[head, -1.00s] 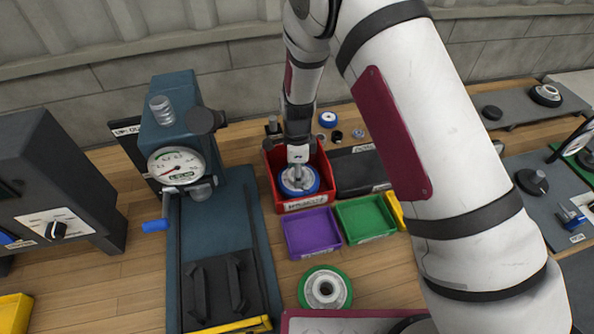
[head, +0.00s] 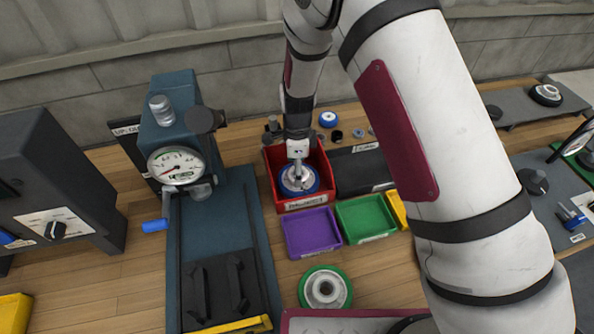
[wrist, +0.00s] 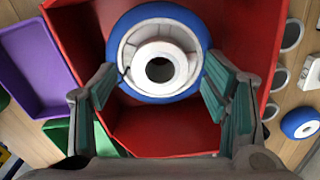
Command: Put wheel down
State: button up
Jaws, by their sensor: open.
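A wheel with a blue tyre and a pale grey hub (wrist: 158,62) lies in the red bin (head: 301,203). The wheel (head: 299,180) also shows in the head view, under my gripper. My gripper (wrist: 160,90) is open, with one finger on each side of the wheel's near part in the wrist view. The fingers look apart from the tyre, though the gap at the right finger is small. In the head view my gripper (head: 299,174) is inside the red bin above the wheel, and its fingers are partly hidden.
A purple tray (head: 312,233) and a green tray (head: 366,219) stand in front of the red bin. A dark bin (head: 360,172) is right of it. A green-rimmed wheel (head: 325,289) lies nearer. A blue press with a gauge (head: 177,165) stands left.

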jog(key=s+d+r+n+t+y, duration=0.1)
jog(key=s+d+r+n, duration=0.15)
jog(key=r, duration=0.85)
jog(key=s+d+r+n, duration=0.15)
jog(key=d+r, duration=0.25)
jog(key=r, duration=0.8)
jog(key=s+d+r+n+t, duration=0.1)
jog(key=s+d+r+n, duration=0.3)
jog(key=s, duration=0.3)
jog(key=s+d+r+n+t, duration=0.2)
jog(key=s+d+r+n, duration=0.2)
jog(key=s, duration=0.3)
jog(key=s+d+r+n+t+h, duration=0.1)
jog(key=s+d+r+n, duration=0.4)
jog(key=s+d, duration=0.1)
jog(key=shift+s+r+b, duration=0.3)
jog(key=shift+s, duration=0.35)
